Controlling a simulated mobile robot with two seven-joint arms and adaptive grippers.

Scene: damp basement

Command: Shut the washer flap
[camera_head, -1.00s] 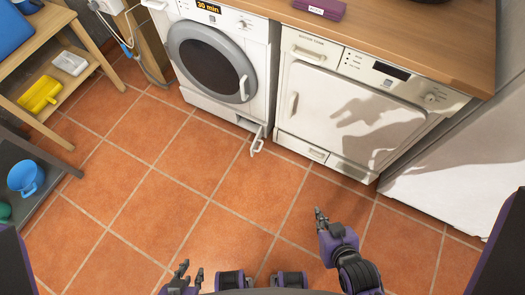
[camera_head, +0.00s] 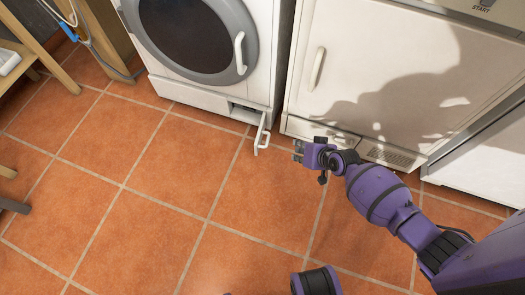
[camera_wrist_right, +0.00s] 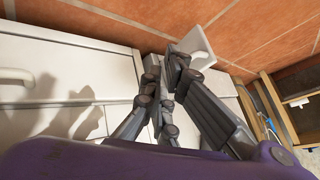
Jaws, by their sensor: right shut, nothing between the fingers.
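The white washer (camera_head: 205,50) stands at the upper middle of the head view. Its small flap (camera_head: 260,130), low at the right of its front, hangs open and sticks out over the floor, with a dark gap behind it and a small handle at its outer end. My right gripper (camera_head: 298,150) is shut and empty, just right of the flap, with a small gap seeming to lie between them. In the right wrist view, the flap (camera_wrist_right: 198,44) shows just beyond the fingertips (camera_wrist_right: 168,72); contact cannot be told there. My left gripper is out of view.
A second white appliance (camera_head: 385,75) stands right of the washer, behind my right arm, with my arm's shadow on it. A wooden shelf (camera_head: 100,45) and a hose are at the upper left. The tiled floor (camera_head: 150,200) in front is clear.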

